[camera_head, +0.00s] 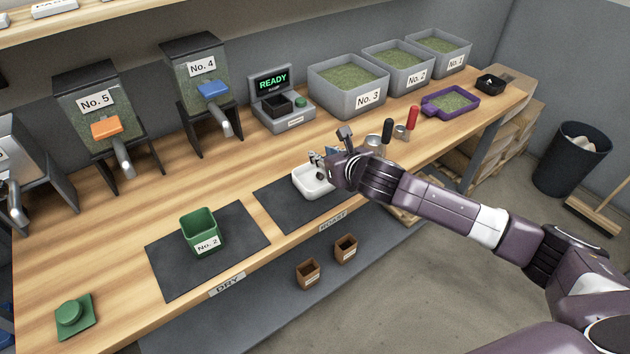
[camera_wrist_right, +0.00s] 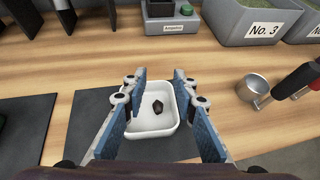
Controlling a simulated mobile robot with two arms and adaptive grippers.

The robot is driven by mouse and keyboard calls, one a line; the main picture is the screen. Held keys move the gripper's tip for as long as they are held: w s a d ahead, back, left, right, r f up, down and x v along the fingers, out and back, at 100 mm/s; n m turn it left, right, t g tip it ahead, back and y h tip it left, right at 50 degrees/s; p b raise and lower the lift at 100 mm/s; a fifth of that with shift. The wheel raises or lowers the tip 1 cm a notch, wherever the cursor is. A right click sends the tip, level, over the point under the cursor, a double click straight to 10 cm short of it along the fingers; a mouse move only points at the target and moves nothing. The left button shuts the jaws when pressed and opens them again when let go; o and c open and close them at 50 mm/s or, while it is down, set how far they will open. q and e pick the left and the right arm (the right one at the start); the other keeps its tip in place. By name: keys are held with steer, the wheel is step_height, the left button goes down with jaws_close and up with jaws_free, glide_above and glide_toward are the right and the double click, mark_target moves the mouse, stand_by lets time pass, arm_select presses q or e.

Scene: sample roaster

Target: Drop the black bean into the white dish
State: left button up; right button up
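The white dish (camera_head: 303,188) sits on the dark mat with the lower front label; it also shows in the right wrist view (camera_wrist_right: 140,128). The black bean (camera_wrist_right: 158,106) shows inside the dish's outline in the right wrist view, between my spread fingers and touching neither. It looks to be on the dish floor. My right gripper (camera_head: 331,155) is open and empty over the dish, its two blue-padded fingers apart in the right wrist view (camera_wrist_right: 160,82). In the head view it hides part of the dish, and the bean cannot be made out there. My left gripper is not in view.
A green No. 2 bin (camera_head: 201,232) stands on the mat marked DRY to the left. A scale reading READY (camera_head: 281,105) and a grey No. 3 bin (camera_head: 346,87) stand behind.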

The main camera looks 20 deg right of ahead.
steer(key=shift+o, duration=0.3)
steer(key=v, duration=1.2)
steer(key=shift+f, duration=0.1)
